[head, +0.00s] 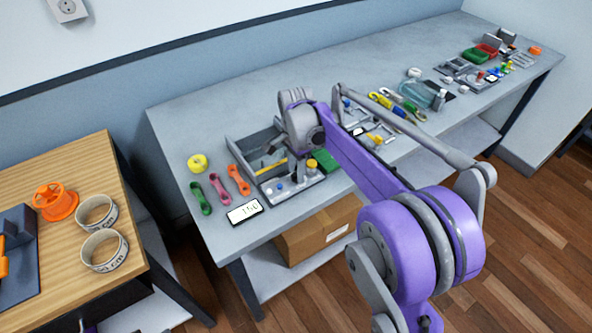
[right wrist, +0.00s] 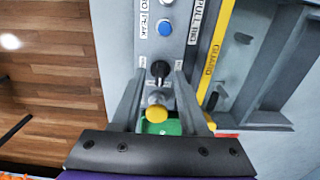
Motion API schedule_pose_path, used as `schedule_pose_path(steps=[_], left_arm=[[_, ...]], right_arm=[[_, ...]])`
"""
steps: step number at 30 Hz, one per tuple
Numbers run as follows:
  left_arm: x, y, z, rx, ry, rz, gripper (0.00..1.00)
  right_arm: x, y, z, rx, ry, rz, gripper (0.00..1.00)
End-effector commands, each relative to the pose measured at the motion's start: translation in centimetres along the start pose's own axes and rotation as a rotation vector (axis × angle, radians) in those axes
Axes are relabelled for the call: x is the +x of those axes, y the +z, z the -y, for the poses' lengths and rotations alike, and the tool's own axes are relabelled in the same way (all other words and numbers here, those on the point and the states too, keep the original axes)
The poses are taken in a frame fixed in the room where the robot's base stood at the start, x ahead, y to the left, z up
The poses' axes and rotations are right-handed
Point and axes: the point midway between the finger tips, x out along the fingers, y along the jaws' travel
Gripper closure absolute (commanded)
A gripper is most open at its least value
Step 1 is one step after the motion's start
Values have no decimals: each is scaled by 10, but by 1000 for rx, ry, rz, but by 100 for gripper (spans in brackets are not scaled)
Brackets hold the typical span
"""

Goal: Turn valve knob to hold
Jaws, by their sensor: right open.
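A grey control panel (right wrist: 172,48) fills the middle of the right wrist view. It carries a black knob (right wrist: 160,68) with a light pointer mark and a yellow knob (right wrist: 156,108) closer to my palm. The small labels beside the black knob are too small to read surely, so I cannot tell its setting. My right gripper (right wrist: 158,78) is open, with its fingertips on either side of the black knob; contact is not visible. In the head view my right gripper (head: 297,165) hangs over the panel, partly hidden by its own wrist. My left gripper is not in view.
A grey tray wall (head: 238,158) stands behind. Green and pink wrenches (head: 220,186), yellow tape (head: 197,163) and a display (head: 244,211) lie left.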

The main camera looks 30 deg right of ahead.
Motion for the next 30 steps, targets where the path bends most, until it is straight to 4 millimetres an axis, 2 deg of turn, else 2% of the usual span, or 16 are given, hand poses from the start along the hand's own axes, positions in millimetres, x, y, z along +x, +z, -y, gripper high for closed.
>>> schedule_pose_path(steps=[10,17,30], left_arm=[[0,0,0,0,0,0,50],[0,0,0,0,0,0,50],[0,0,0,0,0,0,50]], right_arm=[[4,0,0,-1,0,0,58],[4,0,0,-1,0,0,99],[4,0,0,-14,0,0,100]])
